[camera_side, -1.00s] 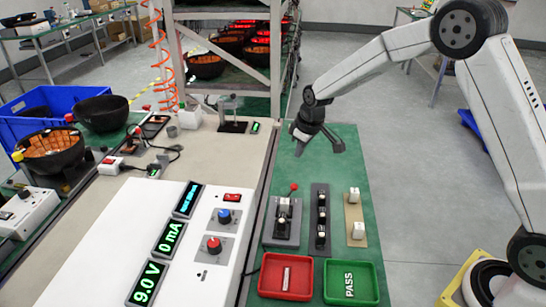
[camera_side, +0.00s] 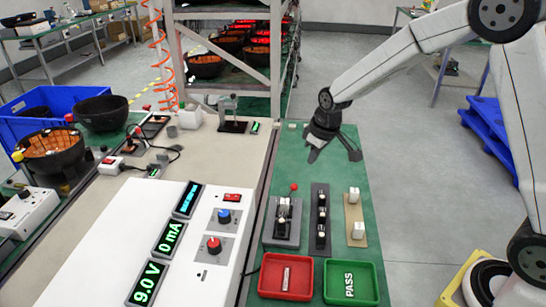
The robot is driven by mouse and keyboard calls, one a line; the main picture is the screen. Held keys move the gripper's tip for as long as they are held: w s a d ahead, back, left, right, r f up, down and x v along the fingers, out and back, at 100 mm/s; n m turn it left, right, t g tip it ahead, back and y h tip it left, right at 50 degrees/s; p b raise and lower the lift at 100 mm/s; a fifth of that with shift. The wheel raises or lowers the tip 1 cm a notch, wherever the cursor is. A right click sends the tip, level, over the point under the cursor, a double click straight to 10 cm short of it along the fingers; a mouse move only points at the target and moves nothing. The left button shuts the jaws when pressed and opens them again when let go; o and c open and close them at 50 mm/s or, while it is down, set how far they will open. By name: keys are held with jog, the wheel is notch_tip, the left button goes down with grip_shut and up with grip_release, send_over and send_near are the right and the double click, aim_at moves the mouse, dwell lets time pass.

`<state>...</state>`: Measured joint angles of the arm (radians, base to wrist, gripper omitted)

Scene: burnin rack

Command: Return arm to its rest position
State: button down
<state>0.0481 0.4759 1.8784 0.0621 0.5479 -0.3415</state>
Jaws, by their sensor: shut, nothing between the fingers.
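My gripper (camera_side: 332,149) hangs at the end of my arm, above the far part of the green mat (camera_side: 340,172). It is shut and holds nothing. Its dark fingers point down toward the mat, clear of the fixtures nearer the front. My arm reaches in from the right side of the picture.
On the mat stand a grey lever fixture (camera_side: 283,222), a black socket strip (camera_side: 320,220) and a tan block with white pieces (camera_side: 354,217). A red tray (camera_side: 262,278) and a green PASS tray (camera_side: 328,284) lie in front. A white meter console (camera_side: 125,240) stands left.

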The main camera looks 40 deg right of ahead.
jog(key=s+a+m, duration=0.1)
jog(key=s+m, duration=0.1)
jog(key=s, duration=1.7)
jog(key=shift+s+a+m, duration=0.25)
jog(key=shift+a+m, duration=0.1)
jog(key=shift+m, duration=0.05)
